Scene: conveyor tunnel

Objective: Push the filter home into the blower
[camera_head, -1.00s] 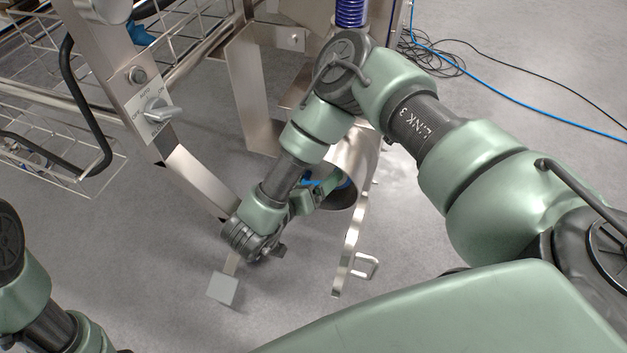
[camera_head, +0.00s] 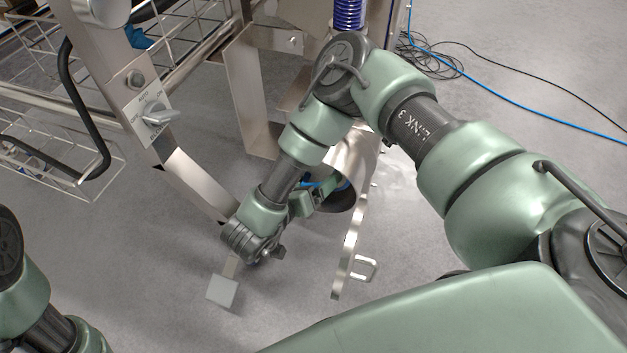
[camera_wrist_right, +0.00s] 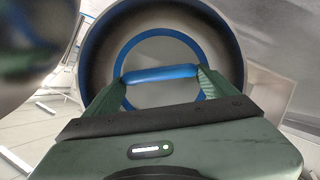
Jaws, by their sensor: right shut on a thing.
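The blower (camera_head: 358,150) is a shiny metal cylinder, its open mouth facing down and left in the head view. In the right wrist view its round wall (camera_wrist_right: 226,45) surrounds the filter. The filter (camera_wrist_right: 126,45) shows as a blue ring with a grey middle and a blue bar handle (camera_wrist_right: 160,75). It sits inside the mouth; how deep I cannot tell. My right gripper (camera_wrist_right: 160,82) is shut on the filter's handle, one green finger at each end. In the head view this gripper (camera_head: 308,192) is at the mouth, partly hidden. My left gripper is out of view.
A steel post with a rotary switch (camera_head: 153,114) and wire baskets (camera_head: 35,145) are at the left. Cables (camera_head: 435,58) lie on the floor at the upper right.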

